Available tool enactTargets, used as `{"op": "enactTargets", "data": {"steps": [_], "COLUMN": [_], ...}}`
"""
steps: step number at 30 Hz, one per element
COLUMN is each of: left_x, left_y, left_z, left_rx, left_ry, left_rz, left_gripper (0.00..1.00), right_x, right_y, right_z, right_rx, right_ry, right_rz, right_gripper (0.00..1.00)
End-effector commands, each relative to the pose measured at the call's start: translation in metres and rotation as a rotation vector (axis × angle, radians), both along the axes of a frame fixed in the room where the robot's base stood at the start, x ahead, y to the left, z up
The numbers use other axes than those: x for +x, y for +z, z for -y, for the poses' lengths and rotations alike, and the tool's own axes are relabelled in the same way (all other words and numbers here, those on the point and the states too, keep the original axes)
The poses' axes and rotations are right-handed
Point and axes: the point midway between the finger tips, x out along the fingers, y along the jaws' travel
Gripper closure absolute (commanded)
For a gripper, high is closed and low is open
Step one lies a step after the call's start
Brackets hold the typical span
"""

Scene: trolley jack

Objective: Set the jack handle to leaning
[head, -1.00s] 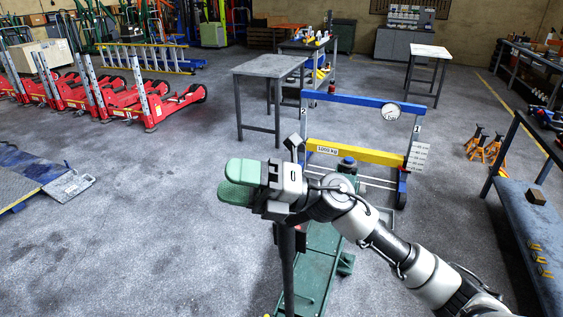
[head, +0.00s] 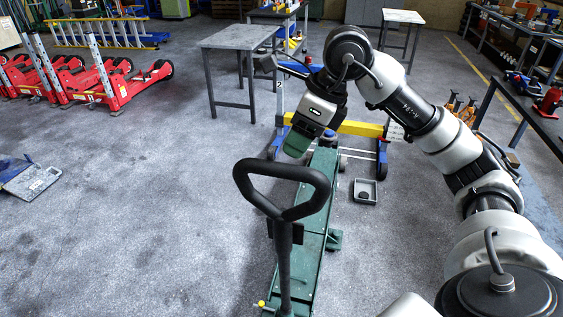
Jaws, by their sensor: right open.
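The green trolley jack (head: 310,245) stands on the floor in front of me, its body running away from me. Its black handle (head: 284,262) rises from the near end to a looped grip (head: 282,172); it looks close to upright, though its exact tilt is hard to judge from above. My right gripper (head: 297,146) has green finger pads and points downward. It appears just beyond the loop, over the far part of the jack, and apart from the handle. It is open and holds nothing. My left gripper is out of view.
A blue and yellow frame (head: 360,128) stands behind the jack, partly hidden by my right arm. A small grey tray (head: 366,191) lies on the floor right of the jack. A grey table (head: 238,38) stands behind. Red jacks (head: 105,80) stand at left.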

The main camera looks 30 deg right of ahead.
Motion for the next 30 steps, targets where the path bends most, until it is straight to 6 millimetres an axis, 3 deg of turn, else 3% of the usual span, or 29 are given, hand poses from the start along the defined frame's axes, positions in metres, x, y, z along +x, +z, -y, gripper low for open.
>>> {"op": "enactTargets", "data": {"steps": [6, 12, 23, 25, 30], "left_x": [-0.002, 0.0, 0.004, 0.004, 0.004], "left_y": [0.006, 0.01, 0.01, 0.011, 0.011], "left_z": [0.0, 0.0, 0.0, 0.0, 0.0], "left_rx": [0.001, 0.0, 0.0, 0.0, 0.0], "left_ry": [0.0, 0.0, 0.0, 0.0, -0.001], "left_rz": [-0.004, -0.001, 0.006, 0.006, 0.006], "left_gripper": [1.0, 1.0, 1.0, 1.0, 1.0], "right_x": [0.009, 0.016, 0.017, 0.017, 0.017], "right_y": [-0.039, -0.061, -0.068, -0.068, -0.068], "right_z": [-0.014, -0.022, -0.024, -0.024, -0.024], "right_rx": [0.002, 0.003, 0.003, 0.003, 0.003], "right_ry": [0.003, 0.002, 0.003, 0.003, 0.003], "right_rz": [-0.005, -0.002, 0.0, 0.0, 0.0], "right_gripper": [0.41, 0.41, 0.41, 0.47, 0.73]}}
